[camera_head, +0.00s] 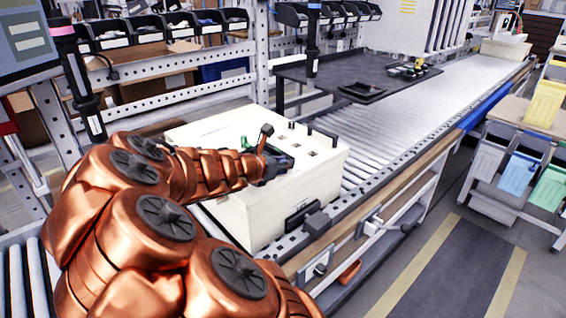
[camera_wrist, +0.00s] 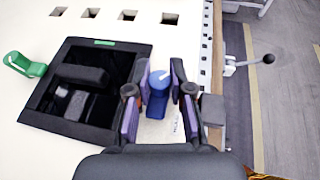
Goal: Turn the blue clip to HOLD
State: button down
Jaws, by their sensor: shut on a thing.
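The blue clip (camera_wrist: 158,92) is a small rounded knob with a pale line on its top. It sits on the white box top, between my gripper's two fingers in the wrist view. My gripper (camera_wrist: 158,105) is shut on it, with a pad on each side. Printed letters show on the box just below and right of the clip, partly hidden. In the head view my gripper (camera_head: 277,165) is over the right part of the white box (camera_head: 215,205), and my arm and gripper hide the clip there.
A black recessed panel (camera_wrist: 45,113) lies left of the clip, and a green clip (camera_wrist: 24,64) stands beyond it. Square holes line the box's far edge. The box stands on a roller conveyor (camera_head: 395,115). A black shelf (camera_head: 335,75) with a tray is behind.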

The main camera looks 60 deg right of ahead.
jog(key=shift+r+m+g+p, duration=0.15)
jog(key=shift+m+g+p, duration=0.15)
jog(key=shift+p, duration=0.2)
jog(key=m+g+p, duration=0.1)
jog(key=p, duration=0.1)
jog(key=shift+w+g+p, duration=0.1)
jog(key=shift+g+p, duration=0.2)
jog(key=m+g+y+p, duration=0.2)
jog(key=m+g+p, duration=0.2)
jog(key=m+g+y+p, duration=0.2)
jog(key=m+g+y, duration=0.1)
jog(key=m, duration=0.1)
jog(key=shift+g, duration=0.4)
jog(key=m+g+y+p, duration=0.1)
jog(key=m+y, duration=0.2)
jog(key=shift+g+p, duration=0.3)
jog(key=shift+p, duration=0.1)
jog(key=shift+m+g+y+p, duration=0.4)
jog(key=shift+m+y+p, duration=0.4)
jog(key=shift+m+y, duration=0.3)
jog(key=shift+f+y, duration=0.2)
jog(key=shift+y, duration=0.1)
